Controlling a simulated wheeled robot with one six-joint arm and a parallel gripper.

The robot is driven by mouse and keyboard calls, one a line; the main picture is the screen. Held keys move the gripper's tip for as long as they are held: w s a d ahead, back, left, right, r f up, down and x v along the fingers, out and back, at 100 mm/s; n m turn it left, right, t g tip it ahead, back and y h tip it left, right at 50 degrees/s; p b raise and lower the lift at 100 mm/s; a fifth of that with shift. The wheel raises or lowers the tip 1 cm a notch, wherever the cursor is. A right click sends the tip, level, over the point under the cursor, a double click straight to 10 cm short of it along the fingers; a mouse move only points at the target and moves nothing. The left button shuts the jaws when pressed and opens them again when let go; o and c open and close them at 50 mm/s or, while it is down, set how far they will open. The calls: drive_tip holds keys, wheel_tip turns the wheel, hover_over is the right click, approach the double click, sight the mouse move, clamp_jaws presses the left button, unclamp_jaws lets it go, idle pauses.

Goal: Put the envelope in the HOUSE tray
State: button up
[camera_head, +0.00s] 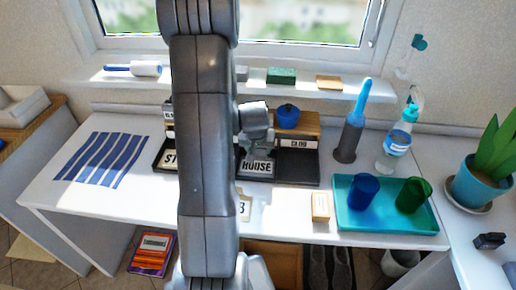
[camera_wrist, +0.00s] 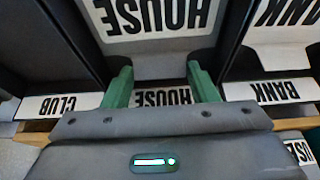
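A black tray in the middle of the row bears a HOUSE label (camera_wrist: 162,97) at its back. A white envelope printed HOUSE (camera_wrist: 160,18) lies flat in that tray; it also shows in the head view (camera_head: 257,165). My gripper (camera_wrist: 160,88) is open, its green fingers apart on either side of the HOUSE label, with nothing seen held between them. In the head view my gripper (camera_head: 262,146) is over the back of the HOUSE tray, and my arm hides part of the row.
The CLUB tray (camera_head: 298,172) looks empty; the BANK tray holds a BANK envelope (camera_wrist: 287,20). A blue bowl (camera_head: 288,117) stands on the wooden top behind. A teal tray (camera_head: 385,222) with two cups, a bottle (camera_head: 397,142) and a small box (camera_head: 320,207) stand to the right.

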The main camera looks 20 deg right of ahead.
sight(257, 166)
drive_tip(key=o, duration=0.4)
drive_tip(key=shift+o, duration=0.2)
drive_tip(key=shift+r+p, duration=0.25)
drive_tip(key=shift+p, duration=0.1)
drive_tip(key=v, duration=1.1)
drive_tip(key=shift+r+p, duration=0.4)
drive_tip(key=shift+s, duration=0.1)
